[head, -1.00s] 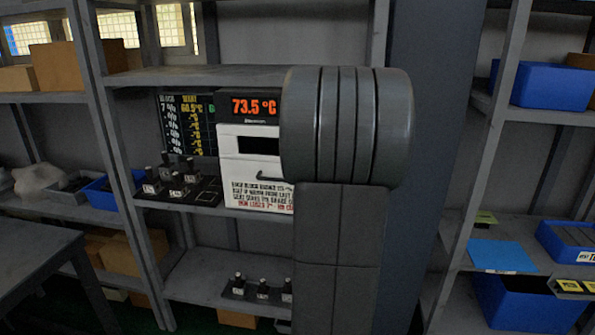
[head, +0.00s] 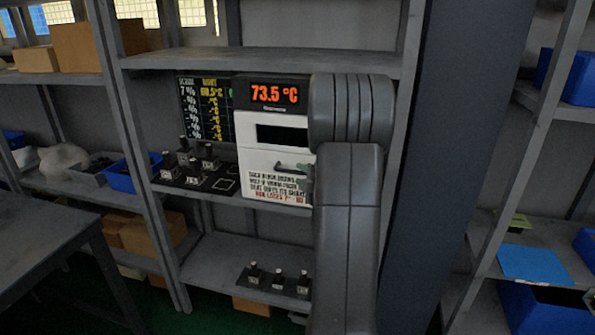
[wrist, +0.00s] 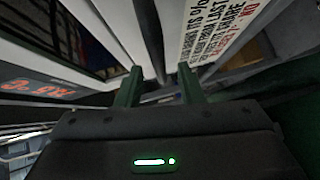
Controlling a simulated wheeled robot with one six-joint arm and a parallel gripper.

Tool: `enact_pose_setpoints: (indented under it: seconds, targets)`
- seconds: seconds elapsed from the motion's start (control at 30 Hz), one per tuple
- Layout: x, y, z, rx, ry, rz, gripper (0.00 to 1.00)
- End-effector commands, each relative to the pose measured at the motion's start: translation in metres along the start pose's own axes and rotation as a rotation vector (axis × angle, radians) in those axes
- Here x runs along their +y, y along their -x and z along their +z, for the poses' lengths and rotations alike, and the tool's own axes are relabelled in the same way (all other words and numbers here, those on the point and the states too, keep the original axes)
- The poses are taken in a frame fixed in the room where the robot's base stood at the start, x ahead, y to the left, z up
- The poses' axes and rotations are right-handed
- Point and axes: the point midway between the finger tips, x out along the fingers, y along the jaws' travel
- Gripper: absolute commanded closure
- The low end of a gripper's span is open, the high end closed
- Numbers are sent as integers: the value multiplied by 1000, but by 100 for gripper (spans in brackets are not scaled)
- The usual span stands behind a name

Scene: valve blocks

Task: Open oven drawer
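The oven (head: 258,160) is a white box on the middle shelf, with a dark top panel reading 73.5 °C in orange, a dark window and a printed label. Its dark drawer handle (head: 283,166) is on the front above the label, partly covered by my gripper (head: 302,168). In the wrist view, my gripper (wrist: 158,82) is open, its two green fingers apart at the white front. A dark bar, apparently the handle (wrist: 150,38), runs between the fingertips. I cannot tell whether the fingers touch it. The drawer looks closed. My arm hides the oven's right side.
A rack of small valve blocks (head: 195,178) stands left of the oven beneath a dark chart board (head: 206,108). More blocks (head: 278,281) sit on the lower shelf. A shelf post (head: 140,150) is at left and a dark column (head: 450,150) at right. A table (head: 45,240) is at lower left.

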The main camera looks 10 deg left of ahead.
Motion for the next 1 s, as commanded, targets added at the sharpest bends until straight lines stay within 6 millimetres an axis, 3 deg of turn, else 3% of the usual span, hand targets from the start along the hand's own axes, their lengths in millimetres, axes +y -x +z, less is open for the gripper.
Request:
enact_pose_setpoints:
  seconds: [0.2,0.57,0.77,1.0]
  targets:
    - [1,-26,0,0,0,0,66]
    - [0,-32,0,-1,-1,0,66]
    - [0,-32,0,-1,-1,0,100]
    - [-1,-31,0,-1,-1,0,100]
